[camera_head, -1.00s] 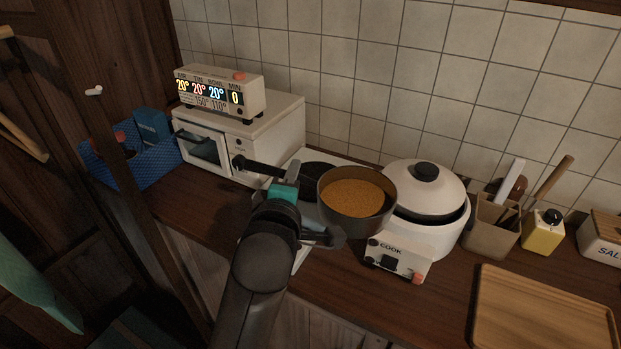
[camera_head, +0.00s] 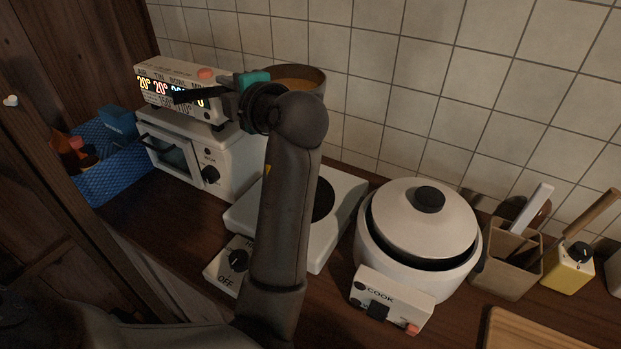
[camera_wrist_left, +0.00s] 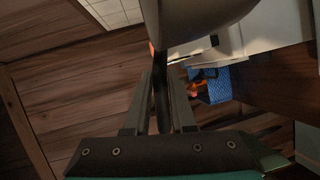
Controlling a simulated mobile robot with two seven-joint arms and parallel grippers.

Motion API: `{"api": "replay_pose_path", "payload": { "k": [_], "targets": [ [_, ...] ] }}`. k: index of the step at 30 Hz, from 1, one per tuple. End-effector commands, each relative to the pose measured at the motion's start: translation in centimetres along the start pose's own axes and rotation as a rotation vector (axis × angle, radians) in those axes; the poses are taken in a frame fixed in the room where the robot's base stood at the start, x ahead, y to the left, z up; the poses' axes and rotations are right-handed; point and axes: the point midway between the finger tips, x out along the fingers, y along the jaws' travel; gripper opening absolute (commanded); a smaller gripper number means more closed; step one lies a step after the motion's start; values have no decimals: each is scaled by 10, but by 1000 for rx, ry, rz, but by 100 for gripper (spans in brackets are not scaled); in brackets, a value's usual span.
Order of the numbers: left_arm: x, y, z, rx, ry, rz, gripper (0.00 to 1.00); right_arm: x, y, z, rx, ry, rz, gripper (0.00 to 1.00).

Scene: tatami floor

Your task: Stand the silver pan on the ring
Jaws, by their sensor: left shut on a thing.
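The silver pan (camera_head: 305,73) looks dark grey, with brown contents, and is in the air above and behind the hot plate. My left gripper (camera_head: 246,92) is shut on its black handle (camera_head: 190,97), which points left in front of the display box. In the left wrist view the pan's underside (camera_wrist_left: 205,14) fills the top, and the handle lies between the fingers of my gripper (camera_wrist_left: 160,108). The ring (camera_head: 323,200) is a dark disc on the white hot plate (camera_head: 345,190). It is bare, and my arm hides its left part. My right gripper is not in view.
A white oven (camera_head: 205,160) with a display box (camera_head: 165,78) on top stands left of the hot plate. A lidded rice cooker (camera_head: 420,225) stands right. A blue basket (camera_head: 110,170) is far left. A utensil holder (camera_head: 510,262) and tiled wall (camera_head: 400,90) bound the counter.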

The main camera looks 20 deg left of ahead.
Motion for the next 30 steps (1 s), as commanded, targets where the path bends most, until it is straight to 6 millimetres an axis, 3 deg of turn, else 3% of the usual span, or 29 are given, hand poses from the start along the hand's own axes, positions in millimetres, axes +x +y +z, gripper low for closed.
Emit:
{"api": "replay_pose_path", "payload": {
  "k": [5, 13, 21, 30],
  "targets": [
    [2, -11, 1, 2, 0, 3, 0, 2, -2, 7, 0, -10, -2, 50],
    [15, -80, 8, 9, -2, 4, 0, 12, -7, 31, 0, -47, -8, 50],
    [26, -140, 14, 5, -2, 4, 0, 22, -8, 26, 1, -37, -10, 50],
    [32, -169, 17, 4, -3, 3, 0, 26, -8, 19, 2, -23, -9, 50]
  ]
}}
